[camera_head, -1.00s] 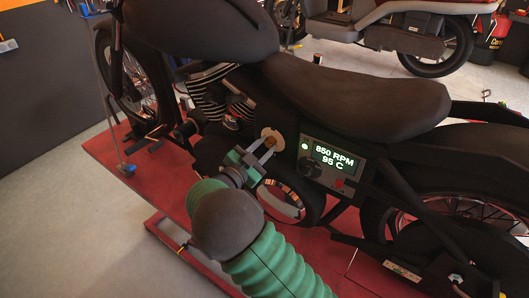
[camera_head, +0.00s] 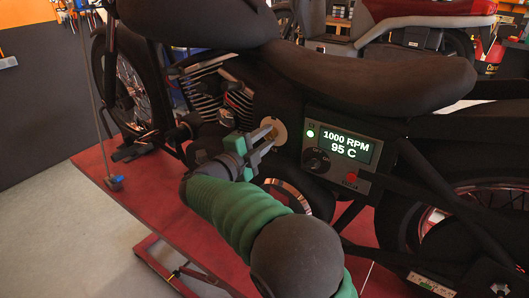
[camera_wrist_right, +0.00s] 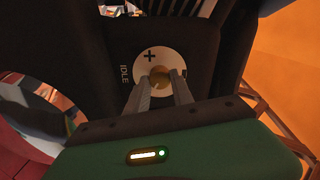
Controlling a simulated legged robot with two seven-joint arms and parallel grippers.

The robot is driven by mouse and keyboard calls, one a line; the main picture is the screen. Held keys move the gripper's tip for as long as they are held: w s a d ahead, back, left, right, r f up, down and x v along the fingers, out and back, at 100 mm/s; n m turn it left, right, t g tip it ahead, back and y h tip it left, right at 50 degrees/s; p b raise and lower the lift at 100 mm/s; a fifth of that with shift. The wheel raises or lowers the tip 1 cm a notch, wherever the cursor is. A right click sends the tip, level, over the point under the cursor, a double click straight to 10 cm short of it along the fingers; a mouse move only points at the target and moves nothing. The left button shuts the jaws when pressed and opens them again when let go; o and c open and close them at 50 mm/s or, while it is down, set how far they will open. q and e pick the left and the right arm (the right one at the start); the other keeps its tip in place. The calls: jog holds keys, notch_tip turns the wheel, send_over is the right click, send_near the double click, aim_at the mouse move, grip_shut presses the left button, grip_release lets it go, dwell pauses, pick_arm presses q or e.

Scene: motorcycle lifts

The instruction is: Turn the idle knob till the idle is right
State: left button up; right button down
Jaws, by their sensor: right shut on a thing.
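The idle knob (camera_wrist_right: 160,76) is a small brass knob on a pale round dial plate (camera_wrist_right: 152,58) marked "+" and "IDLE". In the head view the plate (camera_head: 278,124) sits on the side of the dark motorcycle (camera_head: 215,30). My right gripper (camera_wrist_right: 162,82) has its two fingers shut on the knob, and the fingertips hide part of it. In the head view this gripper (camera_head: 268,140) reaches the plate from the lower left. A display (camera_head: 345,146) on the motorcycle reads "1000 RPM" and "95 C". My left gripper is not in view.
The display box also carries a black switch (camera_head: 316,161) and a red button (camera_head: 351,177), right of my gripper. The motorcycle stands on a red lift (camera_head: 170,220). Grey floor (camera_head: 60,220) is clear at the left. Another motorcycle (camera_head: 410,20) stands behind.

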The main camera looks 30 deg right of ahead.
jog(key=shift+r+m+b, duration=0.15)
jog(key=shift+m+b, duration=0.65)
jog(key=shift+b, duration=0.15)
jog(key=c, duration=1.4)
grip_release()
jog(key=shift+o, duration=1.4)
jog(key=shift+w+d, duration=0.1)
jog(key=shift+w, duration=0.05)
jog(key=shift+w+d+f, duration=0.1)
jog(key=shift+f, duration=0.1)
jog(key=b+v, duration=0.2)
jog(key=v, duration=1.5)
jog(key=shift+f+b, duration=0.15)
jog(key=shift+b, duration=0.2)
